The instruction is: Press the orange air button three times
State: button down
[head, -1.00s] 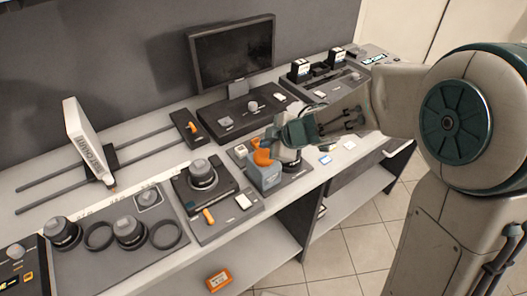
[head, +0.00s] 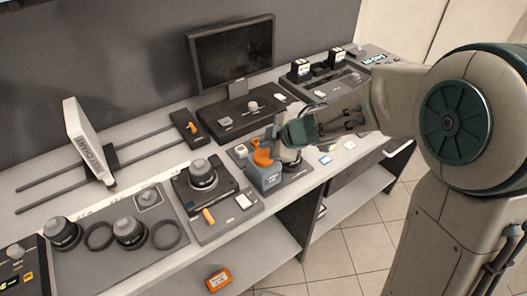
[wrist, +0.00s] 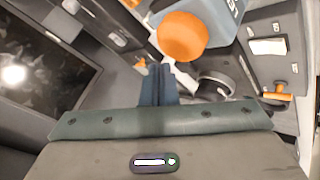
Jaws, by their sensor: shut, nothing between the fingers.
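The orange air button (head: 262,158) is a rounded knob on top of a small blue-grey box (head: 265,179) near the front of the bench in the head view. In the wrist view the orange button (wrist: 182,38) shows large at the top, on the blue-grey box (wrist: 222,14). My gripper (head: 275,138) is just above and beside the button in the head view, its tips partly hidden. In the wrist view my gripper's fingers (wrist: 157,75) are together and empty, with the button just beyond them. I cannot tell whether they touch it.
A dark monitor (head: 232,55) stands at the back. A lens on a dark plate (head: 201,174) is left of the box. A white panel on rails (head: 88,140) and several dark lenses and rings sit further left. An orange box (head: 218,279) lies on the lower shelf.

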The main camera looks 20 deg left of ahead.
aim_at(267, 154)
jog(key=shift+f, duration=0.1)
jog(key=shift+f, duration=0.35)
jog(key=shift+f+b, duration=0.7)
jog(key=shift+f, duration=0.1)
dwell(0.9)
jog(key=shift+r, duration=0.1)
jog(key=shift+r+p, duration=1.15)
jog(key=shift+p, duration=0.3)
notch_tip(267, 154, up, 5)
jog(key=p, duration=0.5)
jog(key=shift+p, duration=0.4)
